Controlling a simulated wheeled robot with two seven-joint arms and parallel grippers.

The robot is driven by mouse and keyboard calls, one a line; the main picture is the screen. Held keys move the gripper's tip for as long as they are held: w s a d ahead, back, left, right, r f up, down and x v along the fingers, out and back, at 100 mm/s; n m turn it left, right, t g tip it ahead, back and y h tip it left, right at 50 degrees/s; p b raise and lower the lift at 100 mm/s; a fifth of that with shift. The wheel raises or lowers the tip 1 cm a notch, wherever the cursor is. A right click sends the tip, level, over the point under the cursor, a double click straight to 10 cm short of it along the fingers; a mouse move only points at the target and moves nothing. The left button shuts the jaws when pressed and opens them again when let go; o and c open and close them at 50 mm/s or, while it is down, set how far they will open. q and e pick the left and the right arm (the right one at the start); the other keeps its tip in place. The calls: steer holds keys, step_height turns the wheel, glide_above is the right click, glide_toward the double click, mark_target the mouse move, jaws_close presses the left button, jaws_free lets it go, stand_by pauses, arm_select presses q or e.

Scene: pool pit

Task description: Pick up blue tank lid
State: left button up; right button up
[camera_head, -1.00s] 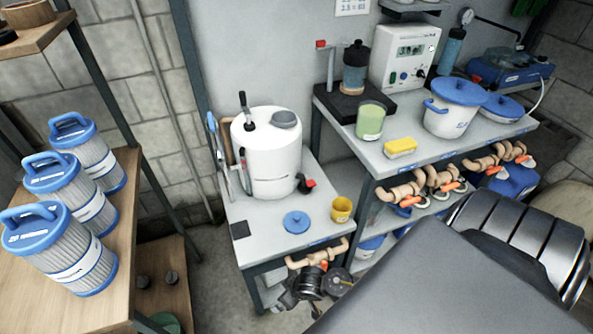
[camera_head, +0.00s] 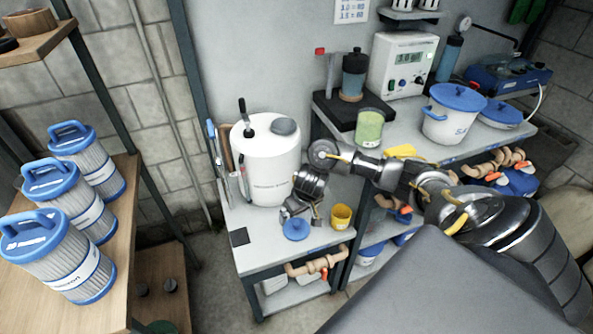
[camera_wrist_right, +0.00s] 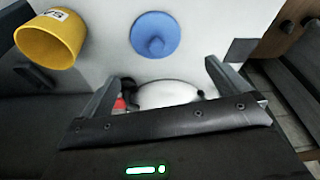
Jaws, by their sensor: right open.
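The blue tank lid (camera_head: 296,230) is a small round disc with a knob, lying flat on the grey low table beside the white tank (camera_head: 268,165). It also shows in the right wrist view (camera_wrist_right: 155,35), ahead of the fingers. My right gripper (camera_head: 302,212) is above the table, just behind and over the lid, apart from it. Its two fingers are spread with nothing between them in the right wrist view (camera_wrist_right: 162,85). My left gripper is not in view.
A yellow cup (camera_head: 341,217) stands just right of the lid. A dark square pad (camera_head: 239,237) lies near the table's left edge. Beige pipes (camera_head: 312,266) run below the table's front. Filter cartridges (camera_head: 70,255) stand on the left shelf.

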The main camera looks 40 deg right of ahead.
steer(key=b, duration=0.3)
glide_above(297, 223)
steer(key=s, duration=0.1)
steer(key=f, duration=0.4)
steer(key=shift+a+f, duration=0.2)
steer(key=shift+f, duration=0.15)
steer(key=shift+w+f, duration=0.1)
steer(key=shift+f, duration=0.25)
steer(key=x, duration=0.1)
steer(key=b+x, duration=0.1)
steer(key=x, duration=0.2)
steer(key=shift+s+f+b, duration=0.2)
steer(key=shift+f+b, duration=0.1)
steer(key=shift+b, duration=0.05)
steer(key=shift+w+f, duration=0.15)
steer(key=shift+f, duration=0.15)
steer(key=shift+d, duration=0.1)
steer(key=c, duration=0.8)
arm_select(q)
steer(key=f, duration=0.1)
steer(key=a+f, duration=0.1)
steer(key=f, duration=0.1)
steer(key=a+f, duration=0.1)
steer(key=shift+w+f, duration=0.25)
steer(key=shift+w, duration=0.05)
arm_select(e)
steer(key=shift+r, duration=0.2)
